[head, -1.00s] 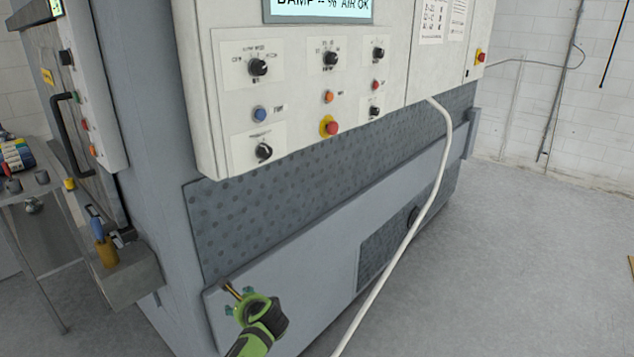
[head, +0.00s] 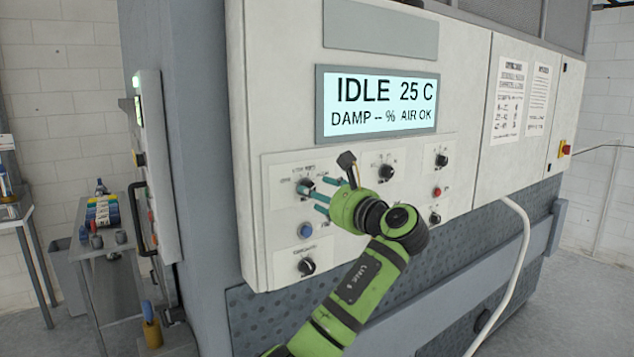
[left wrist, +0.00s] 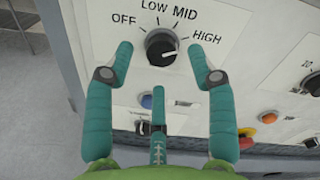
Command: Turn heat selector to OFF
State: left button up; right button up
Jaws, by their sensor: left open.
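The heat selector (left wrist: 162,46) is a round black knob with OFF, LOW, MID and HIGH printed around it. Its white pointer mark faces right, toward the HIGH side, in the left wrist view. In the head view the selector (head: 306,186) is at the upper left of the control panel, partly behind my fingers. My left gripper (head: 320,196) is in front of it. In the left wrist view my left gripper (left wrist: 160,62) is open, with teal fingers left and right of the knob and a third below it. Contact with the knob cannot be told. My right gripper is not in view.
Nearby on the panel are another black knob (head: 386,172), a blue button (head: 305,230) and a lower knob (head: 306,266). A red and yellow emergency button (left wrist: 245,138) is to the lower right. The display (head: 380,104) reads IDLE 25 C. A white hose (head: 514,260) hangs right.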

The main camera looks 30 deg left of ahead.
pick_arm(q)
jog(key=p+x, duration=0.1)
jog(key=x, duration=0.2)
jog(key=shift+w, duration=0.2)
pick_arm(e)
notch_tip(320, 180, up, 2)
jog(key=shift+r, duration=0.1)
pick_arm(q)
jog(key=shift+f, duration=0.1)
grip_shut()
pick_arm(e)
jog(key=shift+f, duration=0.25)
